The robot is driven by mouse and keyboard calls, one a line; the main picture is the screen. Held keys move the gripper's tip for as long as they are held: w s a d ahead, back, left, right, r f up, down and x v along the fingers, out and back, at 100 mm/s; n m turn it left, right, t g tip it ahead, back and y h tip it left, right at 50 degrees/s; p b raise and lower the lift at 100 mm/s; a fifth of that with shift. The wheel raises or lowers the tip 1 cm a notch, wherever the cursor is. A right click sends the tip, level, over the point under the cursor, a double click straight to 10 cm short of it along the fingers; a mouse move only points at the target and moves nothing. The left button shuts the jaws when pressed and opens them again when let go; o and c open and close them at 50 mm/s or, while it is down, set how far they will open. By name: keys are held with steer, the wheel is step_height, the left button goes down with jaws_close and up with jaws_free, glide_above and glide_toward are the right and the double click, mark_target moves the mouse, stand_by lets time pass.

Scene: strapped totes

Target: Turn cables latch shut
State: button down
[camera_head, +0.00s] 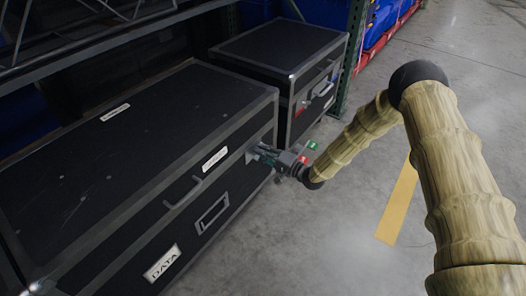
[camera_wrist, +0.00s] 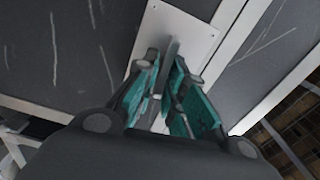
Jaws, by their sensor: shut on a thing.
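A black case with grey metal edges (camera_head: 120,115) fills the left of the head view, and its lid lies down. My gripper (camera_head: 258,152) is at the right end of its front face. In the wrist view, a pale latch plate (camera_wrist: 198,27) is fixed to the black panel, with a thin grey latch handle (camera_wrist: 170,58) standing out from it. The teal-padded fingers of my gripper (camera_wrist: 168,72) are closed around this handle. The fingers hide part of the latch. I cannot read a "cables" label; a lower plate reads DATA (camera_head: 162,263).
A second black case (camera_head: 280,45) stands behind, with red and silver parts on its front. A green rack post (camera_head: 352,45) and blue bins (camera_head: 383,20) are at the back. A metal shelf beam (camera_head: 110,35) crosses above the near case. Clear concrete floor lies to the right.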

steer(key=shift+s+a+f+m, duration=0.1)
steer(key=shift+s+f+m, duration=0.05)
steer(key=shift+m, duration=0.35)
steer(key=c, duration=1.6)
jaws_free()
steer(key=shift+s+d, duration=0.1)
steer(key=shift+d, duration=0.25)
steer(key=v, duration=1.1)
steer(key=shift+s, duration=0.15)
steer(key=shift+d, duration=0.1)
